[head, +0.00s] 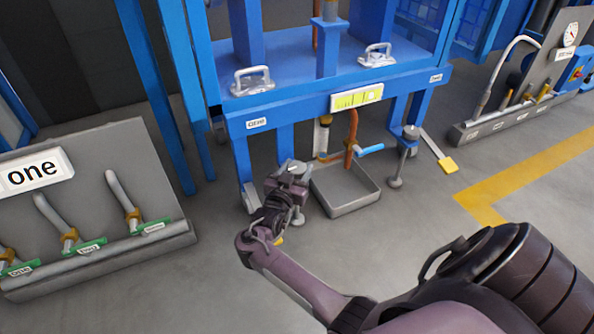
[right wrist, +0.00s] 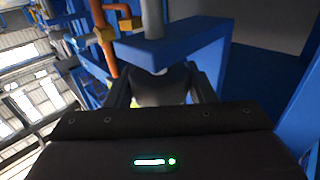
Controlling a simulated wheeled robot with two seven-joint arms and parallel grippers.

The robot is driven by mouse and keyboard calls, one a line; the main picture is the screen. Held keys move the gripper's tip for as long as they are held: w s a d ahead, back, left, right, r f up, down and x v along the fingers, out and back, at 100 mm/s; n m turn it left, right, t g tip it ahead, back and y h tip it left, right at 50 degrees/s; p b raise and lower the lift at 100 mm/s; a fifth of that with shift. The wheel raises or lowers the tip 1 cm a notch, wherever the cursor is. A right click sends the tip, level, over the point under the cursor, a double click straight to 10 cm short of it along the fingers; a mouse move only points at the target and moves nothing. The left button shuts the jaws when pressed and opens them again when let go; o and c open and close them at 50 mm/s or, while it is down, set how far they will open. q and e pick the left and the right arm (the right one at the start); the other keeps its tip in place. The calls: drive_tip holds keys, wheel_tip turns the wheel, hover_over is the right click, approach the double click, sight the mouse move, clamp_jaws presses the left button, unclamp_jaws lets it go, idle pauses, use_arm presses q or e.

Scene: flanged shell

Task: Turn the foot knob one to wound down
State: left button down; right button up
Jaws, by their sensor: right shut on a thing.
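The blue frame (head: 290,112) stands on adjustable feet. My right gripper (head: 290,172) is at the near left foot, below the frame's front beam. In the right wrist view its two dark fingers (right wrist: 160,92) stand on either side of a grey foot knob (right wrist: 158,84), shut on it, under the blue beam (right wrist: 170,42). In the head view the gripper mostly hides this knob; the round foot pad (head: 298,217) shows just below. The knob's turn and height cannot be read. My left gripper is in neither view.
A grey tray (head: 347,208) lies on the floor right of the gripper, under an orange pipe (head: 351,138) with a blue lever (head: 370,149). Another foot with a knob (head: 411,132) stands further right. A spirit level (head: 357,96) sits on the front beam. Open floor lies in front.

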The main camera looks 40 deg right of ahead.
idle(0.3)
drive_tip(key=o, duration=1)
drive_tip(key=shift+s+a+p, duration=0.15)
drive_tip(key=shift+a+p, duration=0.1)
drive_tip(key=shift+p, duration=0.05)
drive_tip(key=p+v, duration=0.3)
drive_tip(key=v, duration=0.4)
drive_tip(key=shift+s+a, duration=0.1)
